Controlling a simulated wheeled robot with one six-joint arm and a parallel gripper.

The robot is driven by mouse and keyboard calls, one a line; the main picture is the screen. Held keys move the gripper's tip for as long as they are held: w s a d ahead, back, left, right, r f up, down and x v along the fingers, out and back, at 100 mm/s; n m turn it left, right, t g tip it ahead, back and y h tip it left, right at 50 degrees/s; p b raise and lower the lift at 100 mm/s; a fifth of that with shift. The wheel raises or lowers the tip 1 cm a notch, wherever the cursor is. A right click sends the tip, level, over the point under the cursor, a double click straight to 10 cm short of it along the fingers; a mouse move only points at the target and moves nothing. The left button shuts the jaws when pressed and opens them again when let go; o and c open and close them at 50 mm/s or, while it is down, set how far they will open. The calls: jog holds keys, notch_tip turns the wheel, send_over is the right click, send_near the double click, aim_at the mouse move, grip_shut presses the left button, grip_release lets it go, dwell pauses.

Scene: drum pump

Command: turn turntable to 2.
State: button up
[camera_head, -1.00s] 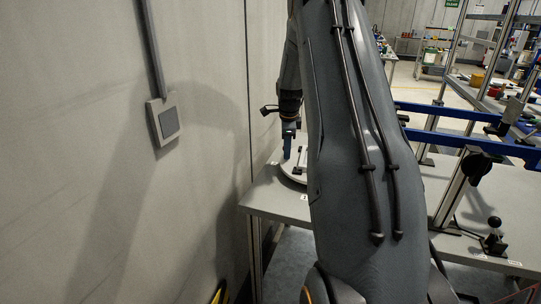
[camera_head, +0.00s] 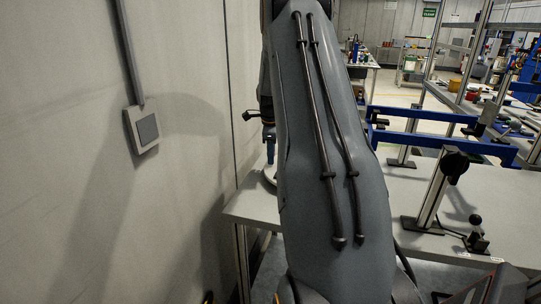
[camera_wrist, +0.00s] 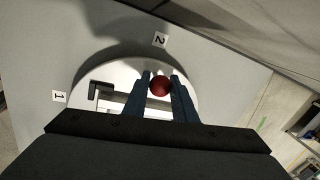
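The turntable is a pale round disc (camera_wrist: 120,72) in the wrist view, with a red ball knob (camera_wrist: 160,87) and a black angled bracket (camera_wrist: 98,90) on it. The label 2 (camera_wrist: 160,40) lies beyond the rim, roughly in line with the knob. The label 1 (camera_wrist: 59,96) lies off to the left. My gripper (camera_wrist: 160,82) has its blue fingers on both sides of the knob and looks shut on it. In the head view my gripper (camera_head: 270,152) shows at the disc (camera_head: 269,175), and my arm hides most of the turntable.
The grey table (camera_head: 255,205) stands close to the wall with a switch box (camera_head: 142,129). To the right on the table are a blue frame (camera_head: 430,141), a black clamp on a post (camera_head: 453,165) and a black ball-topped lever (camera_head: 476,232).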

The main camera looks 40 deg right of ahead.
jog(key=o, duration=0.4)
jog(key=shift+o, duration=0.2)
jog(key=r, duration=0.2)
jog(key=r+b, duration=0.1)
jog(key=r, duration=0.2)
jog(key=s+a+r+b, duration=0.1)
jog(key=r, duration=0.1)
jog(key=shift+s+r, duration=0.1)
jog(key=shift+r, duration=0.25)
jog(key=s+a+f+n, duration=0.2)
jog(key=a+n, duration=0.6)
jog(key=a, duration=0.8)
jog(key=s+a+f+n, duration=0.2)
jog(key=s+a+n, duration=0.7)
jog(key=s+a, duration=0.2)
jog(key=s+a+f+n+y, duration=0.1)
jog(key=s+a+f+n, duration=0.2)
jog(key=s+a+n, duration=0.7)
jog(key=s+a, duration=0.2)
jog(key=a, duration=0.1)
jog(key=shift+a+f+g+y, duration=0.25)
jog(key=shift+a+g+y, duration=0.05)
jog(key=shift+a+g, duration=0.1)
